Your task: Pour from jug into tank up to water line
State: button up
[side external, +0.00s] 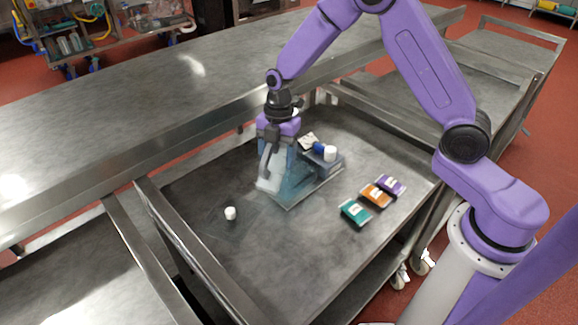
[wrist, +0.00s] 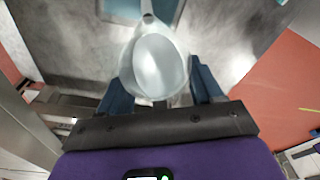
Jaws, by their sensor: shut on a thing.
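My gripper (side external: 276,160) points down over the metal cart top and is shut on a whitish, see-through jug (side external: 268,184). In the wrist view the jug (wrist: 158,66) sits between the two dark blue fingers (wrist: 162,88), with its round mouth towards the camera and a narrow part pointing away. I cannot tell the liquid level in it. A pale blue, see-through tank (side external: 298,193) stands just right of the jug and partly behind it; its edge also shows at the top of the wrist view (wrist: 122,10). I cannot make out a water line.
A grey box (side external: 327,163) with a blue-and-white bottle (side external: 325,150) stands behind the tank. Teal (side external: 355,212), orange (side external: 376,195) and purple (side external: 391,186) packs lie to the right. A small white cap (side external: 230,213) is at left. The front of the cart is clear; raised rails border it.

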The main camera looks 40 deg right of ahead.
jog(key=shift+w+d+r+g+y, duration=0.15)
jog(key=shift+r+g+y, duration=0.15)
jog(key=shift+y, duration=0.5)
dwell(1.3)
jog(key=shift+s+a+f+t+h, duration=0.25)
jog(key=shift+f+t+h, duration=0.2)
jog(key=shift+h, duration=0.55)
jog(key=shift+w+f, duration=0.1)
jog(key=shift+a+h, duration=0.1)
jog(key=shift+h, duration=0.2)
jog(key=shift+a+f+t+h, duration=0.1)
jog(key=shift+f+t+h, duration=0.15)
jog(key=shift+t+h, duration=0.65)
jog(key=shift+g, duration=0.25)
jog(key=shift+h, duration=0.3)
